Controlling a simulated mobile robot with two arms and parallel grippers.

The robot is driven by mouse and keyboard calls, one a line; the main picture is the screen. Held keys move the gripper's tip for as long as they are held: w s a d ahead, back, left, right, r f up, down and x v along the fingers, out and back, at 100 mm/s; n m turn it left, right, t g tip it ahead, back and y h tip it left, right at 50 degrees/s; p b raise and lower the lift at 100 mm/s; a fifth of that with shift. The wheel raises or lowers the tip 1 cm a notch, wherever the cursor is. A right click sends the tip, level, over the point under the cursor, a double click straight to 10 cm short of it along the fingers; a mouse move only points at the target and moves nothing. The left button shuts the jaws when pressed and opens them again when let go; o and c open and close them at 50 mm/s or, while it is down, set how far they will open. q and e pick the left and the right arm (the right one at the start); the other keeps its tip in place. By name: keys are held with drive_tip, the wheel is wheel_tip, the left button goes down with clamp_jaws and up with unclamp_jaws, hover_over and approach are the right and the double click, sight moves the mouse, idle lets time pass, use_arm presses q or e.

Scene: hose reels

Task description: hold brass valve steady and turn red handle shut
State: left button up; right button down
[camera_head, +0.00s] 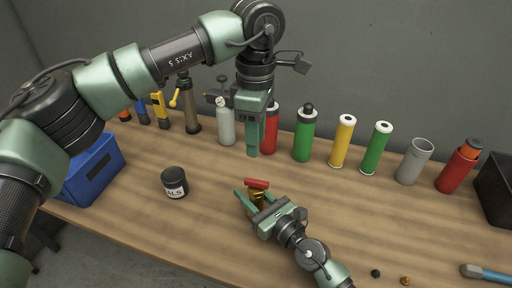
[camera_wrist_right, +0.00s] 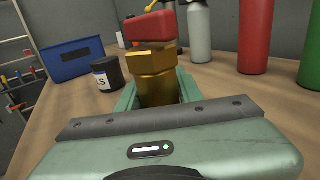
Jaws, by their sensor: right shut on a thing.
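The brass valve (camera_wrist_right: 154,75) stands upright on the wooden table, between the fingers of my right gripper (camera_wrist_right: 158,92). Its red handle (camera_wrist_right: 151,27) sits on top of it, above the fingers. In the head view the red handle (camera_head: 257,183) lies roughly left to right, and my right gripper (camera_head: 250,202) reaches the valve from the lower right. The valve's base is hidden by the gripper. My left gripper (camera_head: 255,143) points down above and behind the valve, apart from it. Its fingers look close together from this side, and I cannot tell the gap.
A black jar (camera_head: 174,182) and a blue bin (camera_head: 92,170) are at left. Several bottles and cylinders, such as a green one (camera_head: 304,138) and a grey cup (camera_head: 414,162), line the back. A hammer (camera_head: 485,272) lies at front right.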

idle(0.3)
drive_tip(key=c, duration=0.8)
unclamp_jaws()
drive_tip(key=shift+c, duration=0.2)
